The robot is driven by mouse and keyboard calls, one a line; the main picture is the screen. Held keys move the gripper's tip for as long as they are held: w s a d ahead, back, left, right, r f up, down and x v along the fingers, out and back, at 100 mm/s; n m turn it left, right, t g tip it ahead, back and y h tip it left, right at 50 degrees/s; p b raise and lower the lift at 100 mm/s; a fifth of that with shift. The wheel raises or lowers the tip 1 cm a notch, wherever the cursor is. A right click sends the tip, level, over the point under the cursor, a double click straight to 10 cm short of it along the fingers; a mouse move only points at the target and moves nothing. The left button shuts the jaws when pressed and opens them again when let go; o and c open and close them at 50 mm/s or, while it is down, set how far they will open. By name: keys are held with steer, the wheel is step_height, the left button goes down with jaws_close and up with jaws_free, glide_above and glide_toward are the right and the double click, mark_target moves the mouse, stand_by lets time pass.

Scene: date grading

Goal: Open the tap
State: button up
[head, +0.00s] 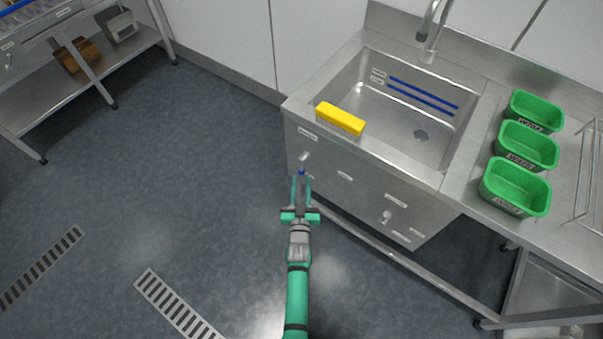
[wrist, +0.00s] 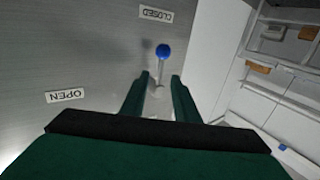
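The tap lever is a thin metal stem with a blue ball knob (wrist: 163,50) on the sink's steel front panel. In the wrist view the knob is near the CLOSED label (wrist: 156,14), while the OPEN label (wrist: 65,96) is off to the left. My gripper (wrist: 160,80) is open, with one finger on either side of the stem's line; I cannot tell whether either touches it. In the head view my gripper (head: 301,183) is at the left end of the panel, and the blue knob (head: 301,172) shows at its tips. The spout (head: 430,35) is over the sink basin (head: 390,145).
Several green bins, one here (head: 516,187), stand on the right counter. A second metal fitting (head: 386,217) sticks out of the panel to the right. The floor (head: 180,190) at left is clear.

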mark_target(302, 168)
steer(key=shift+w+d, duration=0.1)
steer(key=shift+w, duration=2.2)
steer(key=shift+c, duration=0.7)
jaws_close()
